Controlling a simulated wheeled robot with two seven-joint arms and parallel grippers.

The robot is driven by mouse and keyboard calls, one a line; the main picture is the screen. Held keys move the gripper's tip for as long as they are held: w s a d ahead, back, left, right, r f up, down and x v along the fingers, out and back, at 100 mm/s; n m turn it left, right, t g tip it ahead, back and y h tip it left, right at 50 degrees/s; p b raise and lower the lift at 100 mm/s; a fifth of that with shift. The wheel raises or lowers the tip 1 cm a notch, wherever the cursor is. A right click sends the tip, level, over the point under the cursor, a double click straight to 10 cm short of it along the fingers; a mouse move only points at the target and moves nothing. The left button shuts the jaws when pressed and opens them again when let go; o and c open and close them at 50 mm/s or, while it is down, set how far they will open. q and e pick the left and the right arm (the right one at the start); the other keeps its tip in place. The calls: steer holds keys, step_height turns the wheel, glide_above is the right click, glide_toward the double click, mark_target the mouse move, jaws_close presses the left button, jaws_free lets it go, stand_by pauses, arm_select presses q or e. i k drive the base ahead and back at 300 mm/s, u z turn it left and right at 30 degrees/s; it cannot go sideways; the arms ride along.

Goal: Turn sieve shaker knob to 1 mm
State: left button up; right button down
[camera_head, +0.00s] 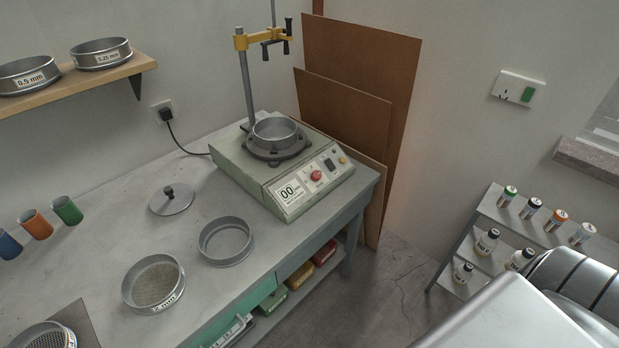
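The sieve shaker (245,167) is a pale green box at the far right end of the bench, with a metal sieve pan (275,134) on its top. Its sloped front panel has a display (289,193) reading "00". A small round red control (316,175) sits right of the display; I cannot tell whether it is a knob or a button. No 1 mm marking is readable there. Neither of my grippers is in view.
A sieve with grains (153,284), an empty ring (225,241) and a lid (171,199) lie on the concrete bench (110,230). A post with a yellow clamp (262,38) rises behind the shaker. Bottles stand on a shelf rack (478,211) at right. Floor shows between.

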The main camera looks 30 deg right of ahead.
mark_target(316, 175)
steer(key=z, duration=0.5)
steer(key=k, duration=0.6)
steer(key=z, duration=1.25)
steer(key=i, duration=0.75)
steer(key=z, duration=0.15)
